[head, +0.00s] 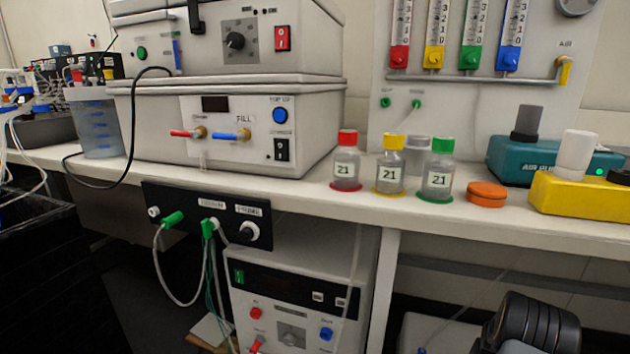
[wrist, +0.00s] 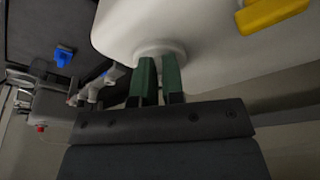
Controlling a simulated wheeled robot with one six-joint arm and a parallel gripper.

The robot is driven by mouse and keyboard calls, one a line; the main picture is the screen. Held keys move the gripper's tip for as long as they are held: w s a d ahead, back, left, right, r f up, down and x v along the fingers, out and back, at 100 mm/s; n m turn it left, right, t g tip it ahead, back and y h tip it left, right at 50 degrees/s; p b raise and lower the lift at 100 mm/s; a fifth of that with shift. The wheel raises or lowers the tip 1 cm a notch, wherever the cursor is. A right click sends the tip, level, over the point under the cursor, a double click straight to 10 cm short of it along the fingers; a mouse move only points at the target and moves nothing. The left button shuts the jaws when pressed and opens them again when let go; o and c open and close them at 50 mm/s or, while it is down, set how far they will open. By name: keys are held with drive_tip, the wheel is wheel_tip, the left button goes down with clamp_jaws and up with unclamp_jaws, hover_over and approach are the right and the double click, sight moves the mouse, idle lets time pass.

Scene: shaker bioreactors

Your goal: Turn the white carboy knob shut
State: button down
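In the wrist view, my gripper (wrist: 160,72) has two green fingers close together with a narrow gap between them. The fingertips overlap a round white fitting (wrist: 158,47) on the underside of a large smooth white body (wrist: 215,35). Whether the fitting is the carboy knob, and whether the fingers touch or grip it, I cannot tell. In the head view no carboy knob can be clearly made out, and my fingers are out of sight.
A blue knob (wrist: 64,56) on a dark panel and a yellow piece (wrist: 270,13) are near the gripper. The head view shows a bench with bottles (head: 389,165), a white bioreactor unit (head: 230,120), and a black panel (head: 205,222) below the bench edge.

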drive_tip(key=shift+w+a+f, duration=0.2)
drive_tip(key=shift+a+f, duration=0.15)
drive_tip(key=shift+f, duration=0.05)
drive_tip(key=shift+s+a, duration=0.25)
drive_tip(key=shift+a, duration=0.15)
idle(0.4)
wheel_tip(320, 180, up, 6)
drive_tip(key=p, duration=0.4)
drive_tip(key=shift+d, duration=0.2)
drive_tip(key=shift+r, duration=0.1)
